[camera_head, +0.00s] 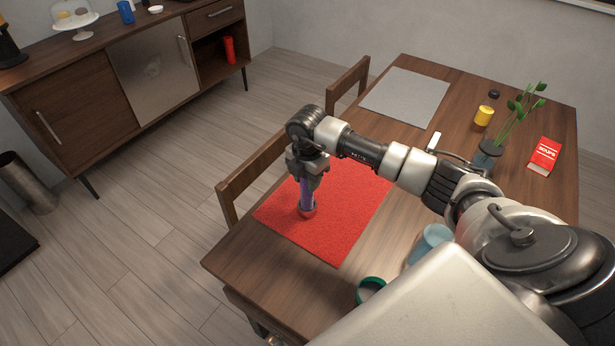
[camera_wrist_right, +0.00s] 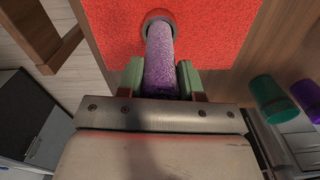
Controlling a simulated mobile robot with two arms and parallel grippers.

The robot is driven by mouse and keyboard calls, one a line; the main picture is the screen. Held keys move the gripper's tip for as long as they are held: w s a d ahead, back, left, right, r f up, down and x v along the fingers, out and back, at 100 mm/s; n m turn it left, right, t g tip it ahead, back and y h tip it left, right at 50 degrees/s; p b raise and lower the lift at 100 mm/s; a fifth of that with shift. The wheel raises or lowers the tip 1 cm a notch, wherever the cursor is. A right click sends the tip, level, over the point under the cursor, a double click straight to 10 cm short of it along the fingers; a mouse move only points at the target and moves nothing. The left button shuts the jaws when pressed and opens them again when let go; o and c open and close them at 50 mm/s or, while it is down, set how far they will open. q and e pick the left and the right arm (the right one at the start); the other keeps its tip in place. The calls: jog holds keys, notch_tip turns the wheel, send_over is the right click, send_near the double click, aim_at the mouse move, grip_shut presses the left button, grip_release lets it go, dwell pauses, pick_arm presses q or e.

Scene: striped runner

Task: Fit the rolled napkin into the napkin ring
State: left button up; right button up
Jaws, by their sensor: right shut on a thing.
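The rolled napkin (camera_head: 306,191) is purple and stands roughly upright over the red placemat. My right gripper (camera_head: 307,172) is shut on its upper part, and the napkin also shows between the fingers in the right wrist view (camera_wrist_right: 160,60). The napkin ring (camera_head: 308,212) rests on the placemat at the napkin's lower end. In the right wrist view the ring (camera_wrist_right: 157,13) surrounds the napkin's far end, which appears to be in its opening. How deep it sits is hidden. My left gripper is not in view.
The red placemat (camera_head: 345,235) lies on the wooden table (camera_head: 240,262), a chair (camera_head: 236,187) beside it. A green cup (camera_head: 370,289) and a light blue glass (camera_head: 428,241) stand nearer me. A grey placemat (camera_head: 405,97), plant vase (camera_head: 488,156) and red box (camera_head: 543,156) are farther off.

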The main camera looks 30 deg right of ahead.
jog(key=o, duration=1.1)
jog(key=shift+f, duration=0.1)
notch_tip(320, 180, up, 11)
jog(key=shift+r+b, duration=0.1)
jog(key=shift+b, duration=0.8)
jog(key=shift+r, duration=0.6)
